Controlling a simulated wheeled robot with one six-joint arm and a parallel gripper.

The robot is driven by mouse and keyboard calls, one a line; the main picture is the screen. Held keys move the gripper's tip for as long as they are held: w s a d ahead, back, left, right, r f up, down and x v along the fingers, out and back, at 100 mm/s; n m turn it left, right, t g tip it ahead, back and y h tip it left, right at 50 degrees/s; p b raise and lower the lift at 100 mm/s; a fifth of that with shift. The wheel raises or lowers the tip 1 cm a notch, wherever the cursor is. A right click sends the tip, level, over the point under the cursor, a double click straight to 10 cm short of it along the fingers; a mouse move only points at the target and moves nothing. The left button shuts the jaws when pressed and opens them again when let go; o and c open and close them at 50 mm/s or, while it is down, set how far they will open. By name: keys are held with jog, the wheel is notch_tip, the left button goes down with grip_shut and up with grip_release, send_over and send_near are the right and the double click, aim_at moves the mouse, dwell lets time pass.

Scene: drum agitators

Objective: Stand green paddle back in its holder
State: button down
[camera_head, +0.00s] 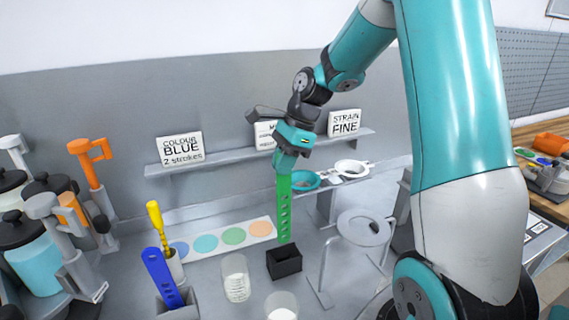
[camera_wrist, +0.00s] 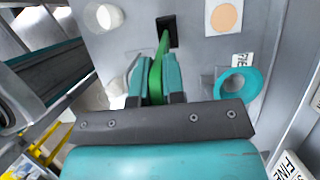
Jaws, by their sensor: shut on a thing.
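The green paddle (camera_head: 284,212), a long strip with a row of holes, hangs upright from my gripper (camera_head: 287,166). My gripper is shut on its upper end. The black box-like holder (camera_head: 284,265) stands on the bench directly below the paddle.
Two glasses (camera_head: 235,278) stand close left and front of the holder. A blue paddle (camera_head: 162,278) and a yellow tool (camera_head: 156,220) stand further left. A colour-dot card (camera_head: 222,238) lies behind. A ring stand (camera_head: 362,228) is to the right, and a teal strainer (camera_head: 304,181) behind.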

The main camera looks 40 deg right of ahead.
aim_at(277, 191)
jog(key=shift+f+b, duration=1.7)
jog(key=shift+b, duration=0.05)
notch_tip(277, 191, down, 6)
jog(key=b, duration=0.1)
jog(key=shift+b, duration=0.4)
jog(key=c, duration=1.1)
grip_release()
jog(key=p+v, duration=0.1)
jog(key=v, duration=1.6)
jog(key=shift+s+d+r, duration=0.1)
jog(key=shift+d+r, duration=0.1)
